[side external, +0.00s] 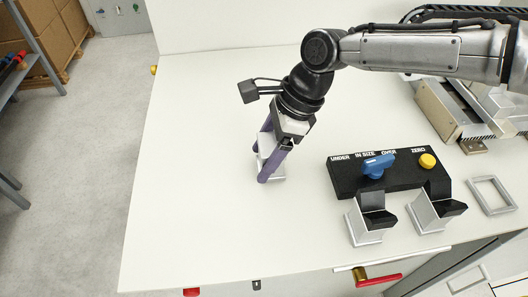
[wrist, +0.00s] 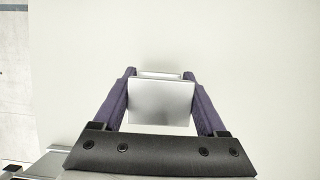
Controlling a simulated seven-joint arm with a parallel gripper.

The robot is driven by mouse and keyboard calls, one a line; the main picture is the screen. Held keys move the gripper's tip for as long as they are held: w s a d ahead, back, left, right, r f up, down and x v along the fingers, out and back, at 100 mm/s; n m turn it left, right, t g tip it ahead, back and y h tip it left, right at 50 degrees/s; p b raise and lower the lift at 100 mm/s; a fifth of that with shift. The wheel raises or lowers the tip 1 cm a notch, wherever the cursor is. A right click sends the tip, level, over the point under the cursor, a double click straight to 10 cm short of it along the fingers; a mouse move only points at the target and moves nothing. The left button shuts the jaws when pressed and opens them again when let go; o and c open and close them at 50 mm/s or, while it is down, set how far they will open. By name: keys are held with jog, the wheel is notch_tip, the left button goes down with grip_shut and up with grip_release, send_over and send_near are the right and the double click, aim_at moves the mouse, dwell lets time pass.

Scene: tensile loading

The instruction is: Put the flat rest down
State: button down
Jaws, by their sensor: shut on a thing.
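The flat rest (side external: 276,172) is a small silver-grey piece with a flat plate, low over the white table left of the black panel. My gripper (side external: 262,164) points down and has its two purple fingers shut on the rest's sides. In the wrist view the plate of the flat rest (wrist: 160,103) fills the gap between the fingers, with a second pale edge beyond it. The fingers partly hide the rest in the side view. The rest is at or very near the tabletop; I cannot tell whether it touches.
The black panel (side external: 343,182) has a blue knob (side external: 378,166) and a yellow button (side external: 427,161). Two silver blocks with black tops (side external: 371,215) (side external: 436,207) stand before it. A grey square frame (side external: 492,195) lies at right. The white table (side external: 190,200) is clear at left.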

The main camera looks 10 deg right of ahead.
jog(key=shift+f, duration=0.1)
grip_release()
jog(key=v, duration=1.2)
